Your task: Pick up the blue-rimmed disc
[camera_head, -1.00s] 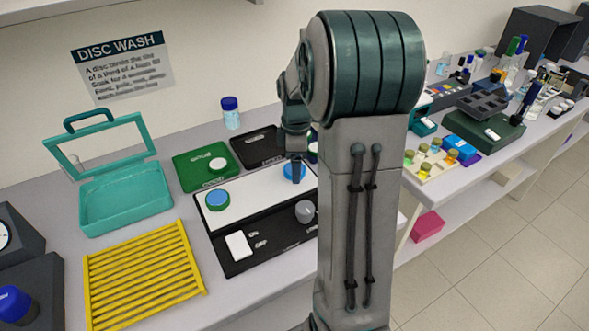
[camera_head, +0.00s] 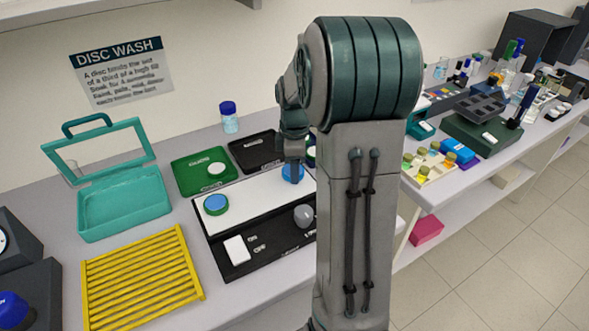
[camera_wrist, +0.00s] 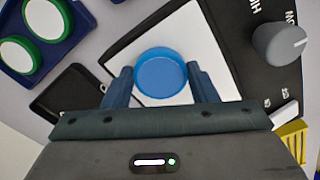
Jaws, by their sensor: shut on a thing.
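The blue-rimmed disc (camera_wrist: 161,72) sits between my two fingers in the wrist view, its round blue face towards the camera. My gripper (camera_wrist: 161,84) is shut on it, one finger at each side. In the head view the disc (camera_head: 292,173) shows below my gripper (camera_head: 292,166), over the right part of the white plate (camera_head: 250,196). I cannot tell whether it touches the plate. A green-rimmed disc with a blue face (camera_head: 216,204) lies on the plate's left part. My arm hides the plate's right end.
The plate belongs to a black unit with a grey knob (camera_head: 304,215). Behind are a green tray (camera_head: 190,182) and a black tray (camera_head: 243,150). A dark blue holder (camera_wrist: 68,45) with green-rimmed white discs stands close by. A yellow rack (camera_head: 143,277) and teal case (camera_head: 125,205) are left.

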